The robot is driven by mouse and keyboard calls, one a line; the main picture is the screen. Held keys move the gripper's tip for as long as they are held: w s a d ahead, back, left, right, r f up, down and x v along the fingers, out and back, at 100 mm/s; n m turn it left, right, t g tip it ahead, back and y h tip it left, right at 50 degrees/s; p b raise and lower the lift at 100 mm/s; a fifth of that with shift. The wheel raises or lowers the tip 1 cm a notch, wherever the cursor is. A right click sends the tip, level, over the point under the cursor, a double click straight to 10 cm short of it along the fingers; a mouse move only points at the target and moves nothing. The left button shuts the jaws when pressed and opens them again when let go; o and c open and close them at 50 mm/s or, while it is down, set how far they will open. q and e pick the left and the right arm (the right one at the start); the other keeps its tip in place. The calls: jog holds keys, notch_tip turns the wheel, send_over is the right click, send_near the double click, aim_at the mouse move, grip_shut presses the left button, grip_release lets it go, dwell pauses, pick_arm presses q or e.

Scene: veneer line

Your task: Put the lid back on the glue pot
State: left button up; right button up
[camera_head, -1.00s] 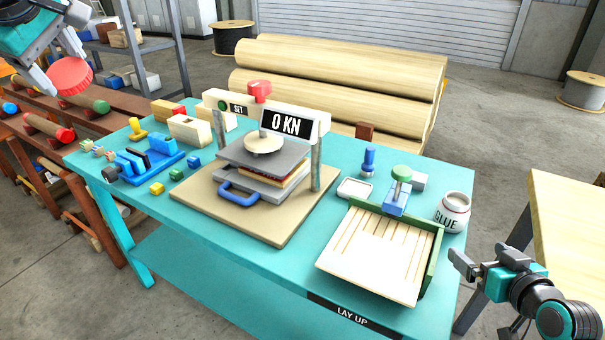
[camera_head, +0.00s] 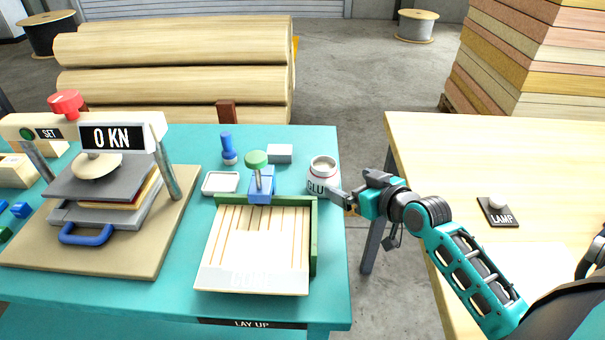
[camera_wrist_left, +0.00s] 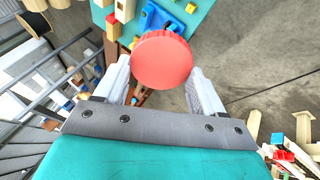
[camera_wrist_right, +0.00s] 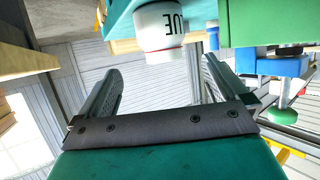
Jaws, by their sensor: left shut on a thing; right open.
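The glue pot (camera_head: 322,173) is a white jar with a red band and "GLUE" lettering. It stands upright and uncovered at the right edge of the teal table. My right gripper (camera_head: 342,200) is open and empty, close to the pot at its front right. In the right wrist view the pot (camera_wrist_right: 158,32) shows upside down, ahead of the open fingers; contact cannot be made out. The round red lid (camera_wrist_left: 162,60) is held between the fingers of my left gripper (camera_wrist_left: 160,72) in the left wrist view. That gripper is outside the head view.
A pale slatted tray (camera_head: 255,250) with a green edge, a blue stand with a green knob (camera_head: 256,160) and a white dish (camera_head: 220,182) lie left of the pot. The press (camera_head: 105,185) stands farther left. A wooden table (camera_head: 440,150) is across a gap to the right.

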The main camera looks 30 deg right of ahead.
aim_at(332, 176)
pick_arm(q)
jog(key=shift+f+b, duration=0.35)
jog(key=shift+f, duration=0.05)
pick_arm(e)
jog(key=x, duration=0.6)
jog(key=shift+w+f, duration=0.15)
jog(key=shift+w, duration=0.15)
pick_arm(q)
jog(key=shift+f+b, duration=0.35)
pick_arm(e)
jog(key=shift+x, duration=2.65)
jog(key=shift+s+a+f, duration=0.1)
jog(key=shift+a+f, duration=0.1)
jog(key=c, duration=1)
jog(key=shift+o, duration=0.2)
jog(key=shift+r, duration=0.15)
